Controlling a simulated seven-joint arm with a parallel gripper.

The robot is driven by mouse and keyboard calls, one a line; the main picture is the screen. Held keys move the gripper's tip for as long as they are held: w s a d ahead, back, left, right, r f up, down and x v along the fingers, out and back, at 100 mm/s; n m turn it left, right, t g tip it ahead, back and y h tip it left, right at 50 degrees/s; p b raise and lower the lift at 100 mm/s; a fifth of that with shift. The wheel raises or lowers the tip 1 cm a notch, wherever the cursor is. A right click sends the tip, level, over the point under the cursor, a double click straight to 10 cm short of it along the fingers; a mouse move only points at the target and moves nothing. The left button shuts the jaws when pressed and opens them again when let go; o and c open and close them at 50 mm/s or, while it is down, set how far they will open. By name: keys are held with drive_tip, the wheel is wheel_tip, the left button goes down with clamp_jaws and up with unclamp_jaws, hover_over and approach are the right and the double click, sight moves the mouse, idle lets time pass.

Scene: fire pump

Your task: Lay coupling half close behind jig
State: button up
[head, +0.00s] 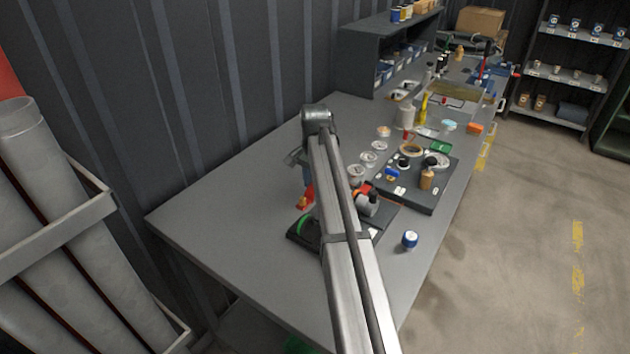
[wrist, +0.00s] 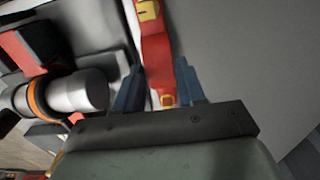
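My gripper (wrist: 160,85) points down over the left-middle of the bench, with its two blue-grey fingers apart. A long red part with yellow patches (wrist: 154,50) lies between the fingers, close to both; whether they press on it is unclear. It also shows below the fingers in the head view (head: 305,198). A metal cylinder with an orange ring (wrist: 75,93) sits left of the fingers in the wrist view. It seems to belong to a fixture on a dark plate (head: 385,216). I cannot tell for sure which part is the coupling half or which is the jig.
A dark mat with a green ring (head: 307,228) lies partly behind my arm. A blue-and-white can (head: 410,239) stands near the front edge. A dark tray of parts (head: 420,198) and several small dishes lie to the right. The bench's left end (head: 225,210) is bare.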

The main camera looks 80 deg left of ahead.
drive_tip(key=o, duration=0.3)
wheel_tip(320, 180, up, 12)
drive_tip(key=shift+r, duration=0.2)
idle(0.6)
